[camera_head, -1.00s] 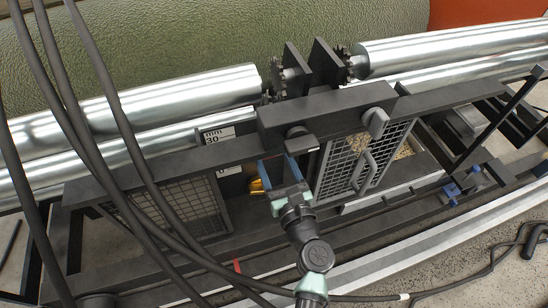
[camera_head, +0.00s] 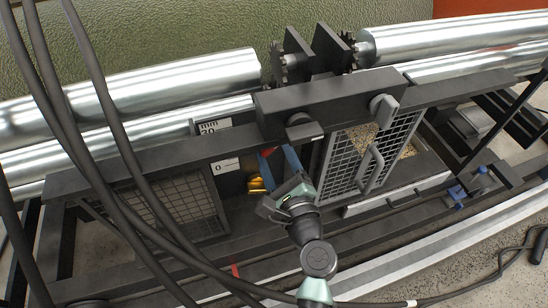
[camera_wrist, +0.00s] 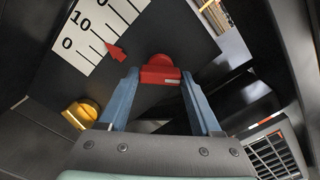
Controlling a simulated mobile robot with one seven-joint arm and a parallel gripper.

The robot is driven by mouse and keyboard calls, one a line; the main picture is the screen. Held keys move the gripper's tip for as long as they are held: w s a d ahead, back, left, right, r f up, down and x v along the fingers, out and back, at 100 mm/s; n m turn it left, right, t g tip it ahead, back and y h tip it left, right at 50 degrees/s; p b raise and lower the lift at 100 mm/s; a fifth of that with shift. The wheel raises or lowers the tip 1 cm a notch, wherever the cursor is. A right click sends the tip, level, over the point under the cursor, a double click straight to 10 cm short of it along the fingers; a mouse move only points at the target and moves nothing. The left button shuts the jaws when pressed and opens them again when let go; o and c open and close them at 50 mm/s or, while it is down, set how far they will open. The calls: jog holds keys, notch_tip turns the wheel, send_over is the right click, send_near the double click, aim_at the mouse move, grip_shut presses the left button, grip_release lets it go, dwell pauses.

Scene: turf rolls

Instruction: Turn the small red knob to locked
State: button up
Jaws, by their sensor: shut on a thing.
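The small red knob (camera_wrist: 160,76) sits on a dark panel at the top middle of the wrist view, with a pale mark on its grip bar. My gripper (camera_wrist: 161,82) has its two blue fingers on either side of that bar, shut on it. In the head view my gripper (camera_head: 279,156) reaches in under the dark housing, and a little red shows by the fingertips. The fingertips' contact is partly hidden there. I cannot read any locked marking.
A yellow knob (camera_wrist: 82,113) is left of my fingers, also in the head view (camera_head: 257,185). A white scale (camera_wrist: 86,32) with a red pointer (camera_wrist: 116,52) lies above it. A mesh door (camera_head: 369,158) stands close on the right; black cables (camera_head: 120,150) hang on the left.

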jog(key=n+b, duration=0.1)
jog(key=n, duration=0.1)
jog(key=n+b, duration=0.2)
jog(key=n, duration=0.1)
jog(key=shift+f+n, duration=0.2)
jog(key=shift+n, duration=0.1)
jog(key=shift+r+n+b, duration=0.15)
jog(key=shift+n+b, duration=1.4)
jog(key=shift+n, duration=0.55)
jog(key=o, duration=1.4)
jog(key=b+v, duration=0.1)
jog(key=v, duration=1.2)
jog(key=shift+r, duration=0.1)
